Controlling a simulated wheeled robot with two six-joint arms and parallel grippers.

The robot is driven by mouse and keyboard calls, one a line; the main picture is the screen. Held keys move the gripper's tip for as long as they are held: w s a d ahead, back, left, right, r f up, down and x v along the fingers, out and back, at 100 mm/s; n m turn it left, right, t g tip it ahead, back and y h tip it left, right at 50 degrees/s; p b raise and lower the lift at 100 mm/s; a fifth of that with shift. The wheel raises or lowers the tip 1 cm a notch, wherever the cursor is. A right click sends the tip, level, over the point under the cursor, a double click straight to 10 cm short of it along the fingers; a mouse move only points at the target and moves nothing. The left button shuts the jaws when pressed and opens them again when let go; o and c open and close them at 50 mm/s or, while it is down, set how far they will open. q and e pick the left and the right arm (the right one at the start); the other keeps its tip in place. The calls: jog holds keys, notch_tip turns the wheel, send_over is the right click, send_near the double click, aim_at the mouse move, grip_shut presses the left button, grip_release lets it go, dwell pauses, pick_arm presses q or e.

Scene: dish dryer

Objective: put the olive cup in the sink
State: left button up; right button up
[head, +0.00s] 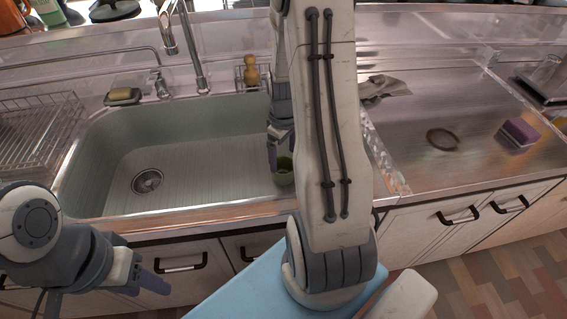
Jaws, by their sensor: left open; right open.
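The olive cup (283,173) is at the right end of the sink (118,208), partly hidden by my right gripper and arm. It appears inside the basin, but I cannot tell whether it rests on the bottom. My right gripper (280,158) points down over the basin with its fingers open at the top of the cup; whether they touch it is unclear. My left gripper (151,279) is open and empty in front of the counter at the lower left.
A faucet (194,60) rises behind the sink. A wire rack (40,130) stands left and a soap dish with a sponge (123,96) behind. The basin's middle is clear.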

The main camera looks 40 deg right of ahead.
jog(key=w+a+r+n, duration=0.1)
jog(key=a+r, duration=0.8)
jog(key=a, duration=0.2)
jog(key=s+a+r, duration=0.1)
jog(key=s+a, duration=0.1)
jog(key=a, duration=0.3)
jog(key=s+a+r+n, duration=0.1)
jog(key=s+a+r, duration=0.1)
jog(key=a, duration=0.3)
jog(key=s+a+r+n, duration=0.1)
jog(key=s+a, duration=0.2)
jog(key=a, duration=0.1)
jog(key=shift+s+a+r+y, duration=0.1)
jog(key=shift+a+r+y, duration=0.2)
jog(key=shift+a, duration=0.1)
jog(key=s+a+r+n, duration=0.1)
jog(key=s+a, duration=0.4)
jog(key=s, duration=0.5)
jog(key=shift+a+r+n, duration=0.25)
jog(key=shift+r+n, duration=0.05)
jog(key=shift+r, duration=0.2)
jog(key=shift+w+p, duration=0.1)
jog(key=shift+p, duration=0.2)
